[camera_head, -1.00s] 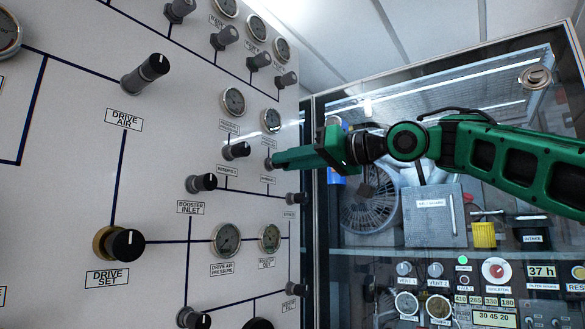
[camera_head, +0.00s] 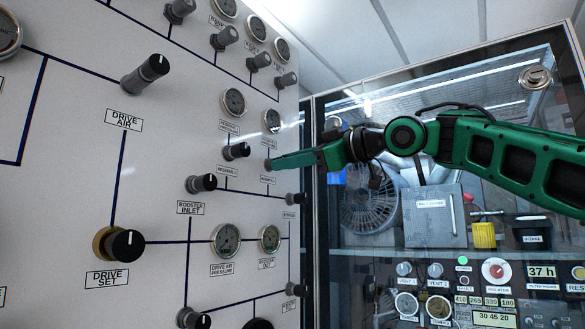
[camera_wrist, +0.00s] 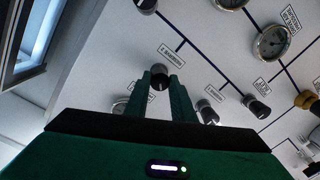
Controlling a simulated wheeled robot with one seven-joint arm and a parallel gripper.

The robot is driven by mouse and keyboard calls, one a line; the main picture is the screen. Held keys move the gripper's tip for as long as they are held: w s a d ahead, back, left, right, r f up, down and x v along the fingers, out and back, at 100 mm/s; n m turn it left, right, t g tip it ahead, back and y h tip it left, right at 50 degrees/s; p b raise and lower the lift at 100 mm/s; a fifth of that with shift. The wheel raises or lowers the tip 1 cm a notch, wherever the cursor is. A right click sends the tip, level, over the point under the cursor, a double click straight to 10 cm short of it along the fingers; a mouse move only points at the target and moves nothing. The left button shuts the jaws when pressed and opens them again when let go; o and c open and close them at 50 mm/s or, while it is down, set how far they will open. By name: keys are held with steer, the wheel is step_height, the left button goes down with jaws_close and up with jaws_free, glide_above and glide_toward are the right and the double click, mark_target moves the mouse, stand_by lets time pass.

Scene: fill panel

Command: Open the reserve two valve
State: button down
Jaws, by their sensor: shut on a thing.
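The reserve two valve is a small dark knob with a pale mark on its face (camera_wrist: 159,72), with a label (camera_wrist: 171,55) too small to read surely beside it. In the wrist view it sits between the two green fingertips of my gripper (camera_wrist: 160,84), which is shut on it. In the head view my gripper (camera_head: 273,163) reaches in from the right to the panel, and its tip mostly hides the knob, just below a round gauge (camera_head: 271,121).
A neighbouring black knob (camera_head: 237,151) is close to the left of my gripper. The booster inlet knob (camera_head: 202,183) is lower left, and another knob (camera_head: 296,199) is lower right. A glass-fronted cabinet (camera_head: 432,215) with a fan (camera_head: 368,205) stands behind my arm.

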steer(key=n, duration=1.1)
steer(key=n+t, duration=0.1)
steer(key=n, duration=1)
steer(key=shift+f+h, duration=0.2)
steer(key=shift+h, duration=0.2)
stand_by(0.3)
steer(key=c, duration=1.5)
jaws_free()
steer(key=shift+w+a+f, duration=0.1)
